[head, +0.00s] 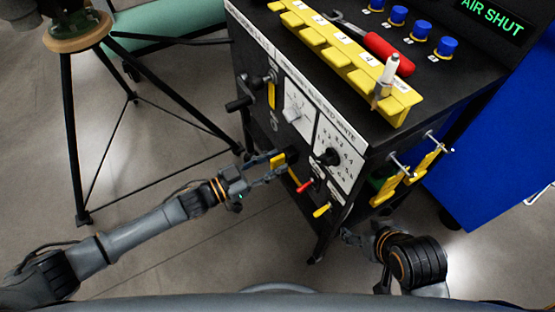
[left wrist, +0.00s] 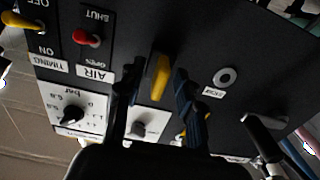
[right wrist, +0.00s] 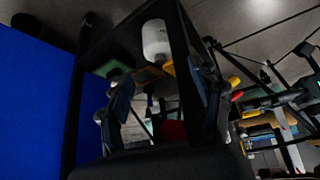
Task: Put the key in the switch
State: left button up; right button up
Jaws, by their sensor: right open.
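The key (head: 278,160), a flat yellow piece, is at the tips of my left gripper (head: 268,172), close in front of the black panel. In the left wrist view the key (left wrist: 160,77) stands between the two fingers (left wrist: 158,78), and the gripper looks shut on it. The round metal switch (left wrist: 225,76) is on the panel to the right of the key and apart from it, with a small label beside it. The key's shaft is hidden. My right gripper (right wrist: 165,95) is open and empty, low by the stand's front right corner.
The black stand (head: 290,70) carries red (head: 305,186) and yellow (head: 322,210) levers and dial knobs. On its top are a yellow rack (head: 340,55), a red-handled tool (head: 388,52) and blue knobs. A tripod stands at left; a blue panel (head: 510,150) is at right.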

jog(key=shift+s, duration=0.1)
jog(key=shift+s+d+f+g, duration=0.15)
jog(key=shift+s+f+g, duration=0.15)
jog(key=shift+s+g, duration=0.35)
pick_arm(q)
grip_shut()
pick_arm(e)
jog(key=shift+t, duration=0.25)
